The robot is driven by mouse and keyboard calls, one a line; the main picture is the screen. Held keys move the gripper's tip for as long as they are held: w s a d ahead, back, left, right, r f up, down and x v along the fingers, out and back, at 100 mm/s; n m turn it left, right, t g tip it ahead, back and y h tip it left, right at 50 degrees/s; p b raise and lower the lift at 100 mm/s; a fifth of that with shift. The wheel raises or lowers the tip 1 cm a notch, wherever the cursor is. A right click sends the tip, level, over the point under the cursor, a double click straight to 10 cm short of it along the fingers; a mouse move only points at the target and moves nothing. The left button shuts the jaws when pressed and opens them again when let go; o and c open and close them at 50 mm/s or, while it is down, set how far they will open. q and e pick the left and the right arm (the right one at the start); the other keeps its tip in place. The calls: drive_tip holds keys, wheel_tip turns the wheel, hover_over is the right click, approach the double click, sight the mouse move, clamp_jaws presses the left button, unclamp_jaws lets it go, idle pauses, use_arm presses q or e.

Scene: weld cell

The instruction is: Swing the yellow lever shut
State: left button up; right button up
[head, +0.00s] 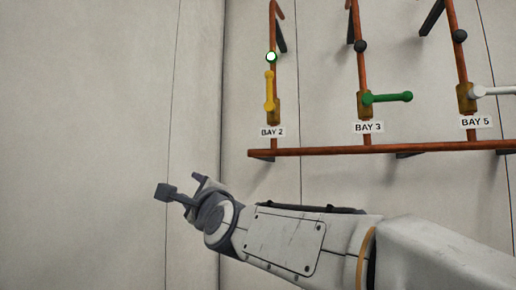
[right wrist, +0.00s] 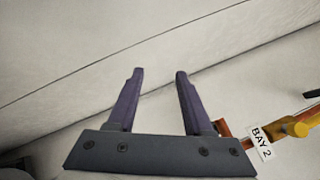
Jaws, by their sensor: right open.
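The yellow lever (head: 269,90) is on the BAY 2 pipe in the head view. It stands upright, in line with the pipe, above its brass valve body (head: 274,112). A light indicator with a green rim (head: 271,57) sits just above it. In the right wrist view the yellow lever (right wrist: 297,128) shows at the right edge, partly cut off. My right gripper (head: 179,187) is open and empty, below and left of the lever, apart from it. Its two fingers (right wrist: 158,85) point at bare wall in the right wrist view. My left gripper is not in view.
A green lever (head: 388,97) on BAY 3 and a white lever (head: 494,91) on BAY 5 both stick out to the right. A horizontal copper pipe (head: 400,148) runs below the labels. The wall left of BAY 2 is clear.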

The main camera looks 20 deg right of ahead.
drive_tip(key=s+d+r+m+t+h, duration=0.1)
drive_tip(key=d+r+m+t+h, duration=0.2)
drive_tip(key=d+r+m+h, duration=0.25)
drive_tip(key=s+d+r+m+t+h, duration=0.1)
drive_tip(key=d+r+m+t+h, duration=0.1)
drive_tip(key=d+r+m, duration=0.5)
drive_tip(key=m+h+p, duration=0.1)
drive_tip(key=m+h, duration=0.6)
approach(269, 76)
drive_tip(key=w, duration=0.1)
drive_tip(key=shift+m+h, duration=0.35)
drive_tip(key=p+x, duration=0.7)
drive_tip(key=x, duration=0.1)
drive_tip(key=shift+d+r, duration=0.2)
drive_tip(key=shift+r, duration=0.2)
drive_tip(key=shift+p+x, duration=0.9)
drive_tip(key=shift+p, duration=0.1)
drive_tip(key=shift+w+f, duration=0.1)
drive_tip(key=shift+f, duration=0.05)
clamp_jaws()
